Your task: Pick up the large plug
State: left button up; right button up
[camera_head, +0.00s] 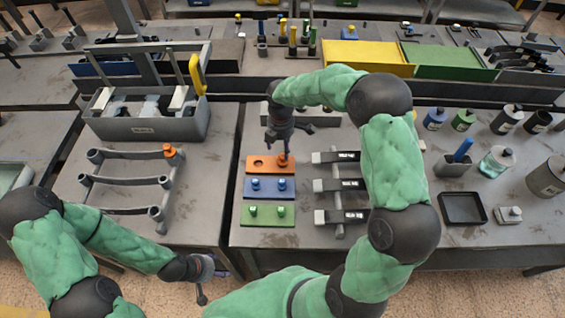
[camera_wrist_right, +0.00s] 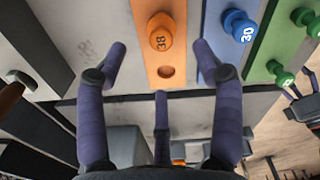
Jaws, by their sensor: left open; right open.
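An orange plug marked 38 (camera_wrist_right: 160,32) stands upright in the orange board (camera_head: 256,171), beside an empty round hole (camera_wrist_right: 166,71). It also shows in the head view (camera_head: 283,160); of the plugs in the wrist view it looks the largest. My right gripper (camera_head: 280,143) is over the orange board with its fingers pointing down. In the wrist view my right gripper (camera_wrist_right: 160,60) is open and empty, with fingers on either side of the orange board, apart from the plug. My left gripper (camera_head: 203,284) is low, off the front of the left table, and holds nothing visible.
A blue board (camera_head: 269,189) and a green board (camera_head: 267,216) with plugs lie in front of the orange one. Another rack (camera_head: 125,154) on the left table carries an orange piece (camera_head: 169,150). A grey bin (camera_head: 150,127) stands behind it.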

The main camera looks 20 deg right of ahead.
aim_at(282, 156)
notch_tip(282, 156, down, 3)
jog(key=shift+f, duration=0.15)
jog(key=shift+s+f+b, duration=0.1)
jog(key=shift+f+b, duration=0.2)
jog(key=shift+f, duration=0.25)
notch_tip(282, 156, down, 4)
jog(key=shift+d+f+b, duration=0.1)
jog(key=shift+d+b, duration=0.05)
jog(key=shift+b, duration=0.2)
jog(key=shift+s, duration=0.1)
jog(key=c, duration=1.1)
